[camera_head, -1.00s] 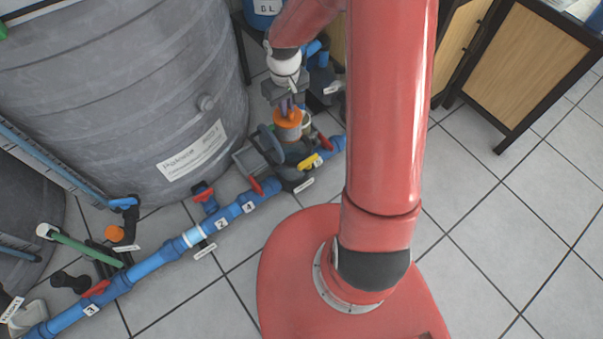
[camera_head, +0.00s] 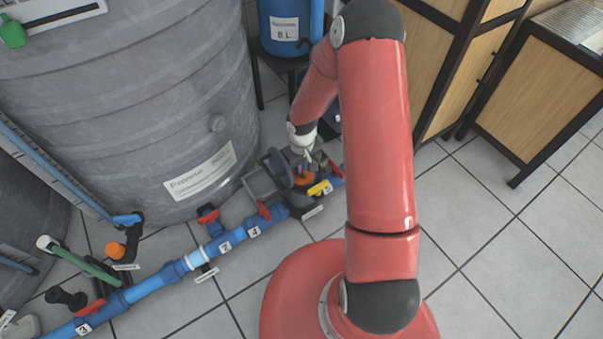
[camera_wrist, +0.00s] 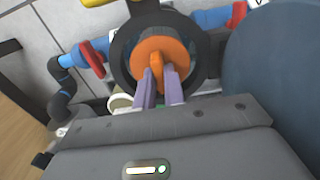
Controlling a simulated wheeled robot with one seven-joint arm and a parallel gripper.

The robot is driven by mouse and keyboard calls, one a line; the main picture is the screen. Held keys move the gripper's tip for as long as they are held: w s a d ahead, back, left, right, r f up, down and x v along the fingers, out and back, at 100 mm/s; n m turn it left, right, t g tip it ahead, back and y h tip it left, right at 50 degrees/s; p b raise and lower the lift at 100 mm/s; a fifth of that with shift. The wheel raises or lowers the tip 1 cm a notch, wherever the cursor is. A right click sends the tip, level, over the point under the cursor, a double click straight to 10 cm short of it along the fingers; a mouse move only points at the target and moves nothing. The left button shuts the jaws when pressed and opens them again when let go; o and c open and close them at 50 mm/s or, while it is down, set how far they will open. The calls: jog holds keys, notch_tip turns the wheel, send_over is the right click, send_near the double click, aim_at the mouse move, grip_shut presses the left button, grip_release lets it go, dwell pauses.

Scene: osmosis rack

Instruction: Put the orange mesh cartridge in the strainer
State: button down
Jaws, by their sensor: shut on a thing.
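The orange cartridge (camera_wrist: 160,58) shows its round orange top in the wrist view, with a raised grip in the middle. My gripper (camera_wrist: 158,82) is shut on that grip with its purple fingers. The cartridge's lower part is hidden, so I cannot tell how deep it sits. The strainer (camera_wrist: 120,48) shows as a dark round ring around the orange top. In the head view the orange top (camera_head: 305,178) is low at the strainer housing (camera_head: 283,168) on the blue pipe, with my gripper (camera_head: 304,163) above it.
A blue pipe (camera_head: 150,287) with red valve handles runs along the floor. A yellow handle (camera_head: 320,188) lies close to the strainer. A large grey tank (camera_head: 130,110) stands just left, and a blue container (camera_head: 284,25) is behind. Clear tiled floor lies at the right.

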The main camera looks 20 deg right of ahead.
aim_at(301, 178)
jog(key=shift+f, duration=1.7)
jog(key=shift+f+b, duration=0.2)
jog(key=shift+b, duration=0.2)
jog(key=c, duration=1.5)
grip_release()
jog(key=shift+r, duration=0.1)
